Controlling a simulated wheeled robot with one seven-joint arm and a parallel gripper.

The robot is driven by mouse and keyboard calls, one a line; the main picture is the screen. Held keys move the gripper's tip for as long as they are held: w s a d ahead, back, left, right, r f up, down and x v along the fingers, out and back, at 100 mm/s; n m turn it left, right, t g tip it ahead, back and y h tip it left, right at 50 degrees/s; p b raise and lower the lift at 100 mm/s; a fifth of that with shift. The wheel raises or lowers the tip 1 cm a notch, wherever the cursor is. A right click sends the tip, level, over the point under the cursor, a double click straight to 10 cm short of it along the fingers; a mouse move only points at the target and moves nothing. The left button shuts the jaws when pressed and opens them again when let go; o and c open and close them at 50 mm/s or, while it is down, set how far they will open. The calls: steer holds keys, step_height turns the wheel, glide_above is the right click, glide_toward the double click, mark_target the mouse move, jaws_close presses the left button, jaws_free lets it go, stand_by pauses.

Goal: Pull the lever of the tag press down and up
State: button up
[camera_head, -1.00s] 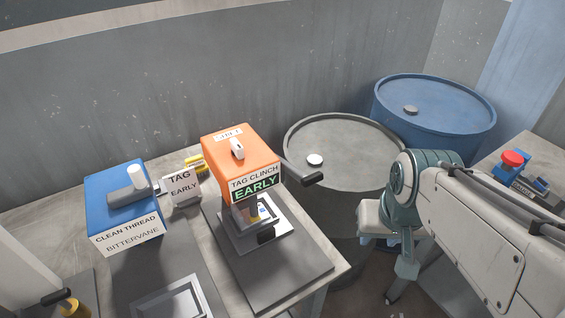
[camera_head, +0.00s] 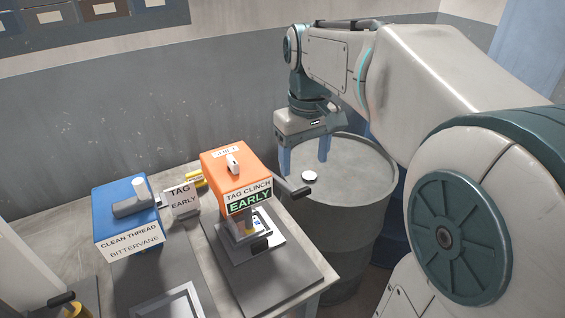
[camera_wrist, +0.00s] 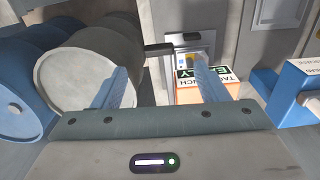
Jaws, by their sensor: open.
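The tag press (camera_head: 236,178) is an orange-topped box with "TAG CLINCH" and "EARLY" on its front, standing on a dark plate on the table. Its lever (camera_head: 291,193) is a dark bar with a black grip, sticking out from the press's right side. In the wrist view the lever (camera_wrist: 158,49) shows beyond and between my fingers, and the press (camera_wrist: 205,92) is partly behind the right finger. My gripper (camera_head: 305,160) is open and empty, blue fingers pointing down over the grey drum, behind and above the lever. It does not touch the lever.
A grey drum (camera_head: 350,215) with a white cap stands right of the table, close below my gripper. A wall rises behind the table.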

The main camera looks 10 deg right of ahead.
mark_target(301, 190)
steer(key=f, duration=0.4)
steer(key=w+f, duration=0.1)
steer(key=f, duration=0.7)
steer(key=shift+w+f, duration=0.15)
steer(key=shift+f, duration=0.1)
steer(key=c, duration=1.4)
steer(key=shift+r, duration=0.15)
